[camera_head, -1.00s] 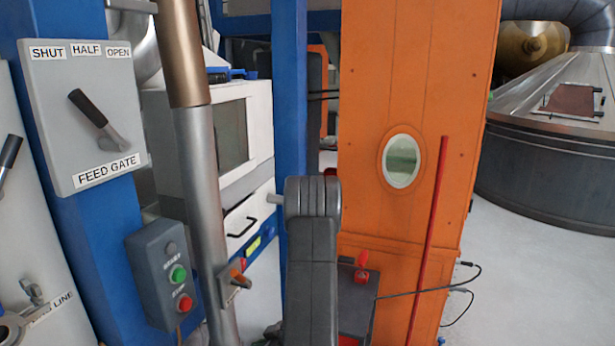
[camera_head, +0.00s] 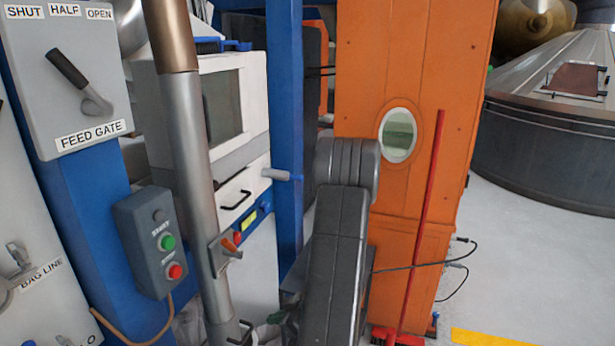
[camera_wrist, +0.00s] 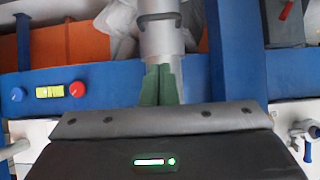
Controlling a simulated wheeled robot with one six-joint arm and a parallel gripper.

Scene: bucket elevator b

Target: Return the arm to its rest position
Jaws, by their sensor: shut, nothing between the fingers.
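My dark grey arm (camera_head: 340,230) stands upright in the lower middle of the head view, in front of the orange elevator casing (camera_head: 430,60). I cannot tell how far apart the fingers and the pipe are.
A feed gate lever panel (camera_head: 80,75), a start/stop button box (camera_head: 150,240) and a silver pipe (camera_head: 190,150) stand on the left. A blue post (camera_head: 287,120) rises beside my arm. A red broom (camera_head: 425,220) leans on the casing. Floor is free at right.

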